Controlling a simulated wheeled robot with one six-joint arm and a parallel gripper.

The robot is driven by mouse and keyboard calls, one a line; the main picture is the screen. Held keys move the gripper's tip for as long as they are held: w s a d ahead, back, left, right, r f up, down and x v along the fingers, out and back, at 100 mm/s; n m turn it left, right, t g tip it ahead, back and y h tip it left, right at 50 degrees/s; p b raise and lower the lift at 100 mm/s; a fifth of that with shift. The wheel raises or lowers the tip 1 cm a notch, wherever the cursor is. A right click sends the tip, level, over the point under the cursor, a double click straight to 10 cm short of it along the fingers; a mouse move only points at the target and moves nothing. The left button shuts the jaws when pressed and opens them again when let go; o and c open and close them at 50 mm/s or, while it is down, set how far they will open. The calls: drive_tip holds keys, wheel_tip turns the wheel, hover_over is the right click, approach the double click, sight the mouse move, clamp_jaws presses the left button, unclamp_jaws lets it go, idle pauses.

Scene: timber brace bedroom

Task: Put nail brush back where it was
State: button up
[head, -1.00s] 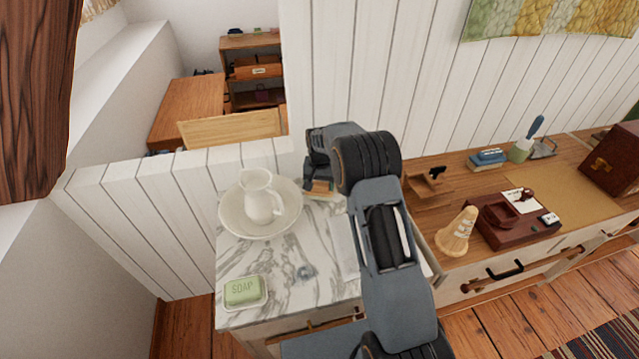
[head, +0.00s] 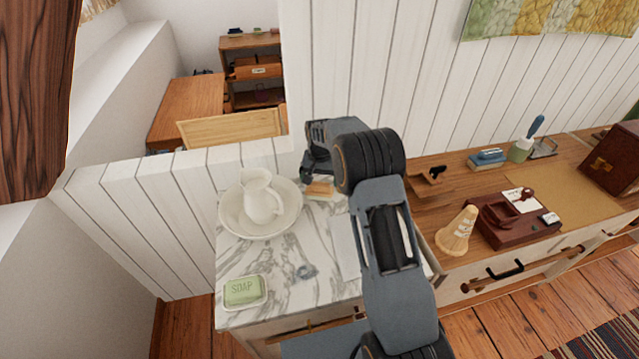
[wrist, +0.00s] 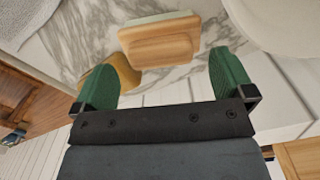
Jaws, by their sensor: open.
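The nail brush, a small light-wood block (head: 318,187), rests at the back of the marble top (head: 280,255), right of the basin. In the wrist view the brush (wrist: 160,48) lies just beyond the fingertips, with a pale greenish strip along its far side. I cannot tell if that strip is bristles or something under it. My gripper (wrist: 165,78) has green fingers spread wide with nothing between them. In the head view my gripper (head: 308,172) is just above and behind the brush, apart from it, partly hidden by my arm.
A white jug (head: 260,198) stands in a basin (head: 232,220) left of the brush. Green soap (head: 243,291) lies at the front left. A yellowish wooden piece (wrist: 125,74) is by the left finger. The white plank wall (head: 330,80) is close behind.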

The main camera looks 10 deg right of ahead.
sight(320, 184)
drive_tip(key=s+r+n+t, duration=0.1)
drive_tip(key=s+r, duration=0.3)
drive_tip(key=r, duration=0.4)
drive_tip(key=s+r, duration=0.4)
drive_tip(key=r, duration=0.4)
drive_tip(key=s+n+t, duration=0.2)
drive_tip(key=s+n, duration=0.1)
drive_tip(key=s, duration=1.9)
drive_tip(key=shift+s+f+n+t, duration=0.2)
drive_tip(key=shift+s+n+t, duration=0.2)
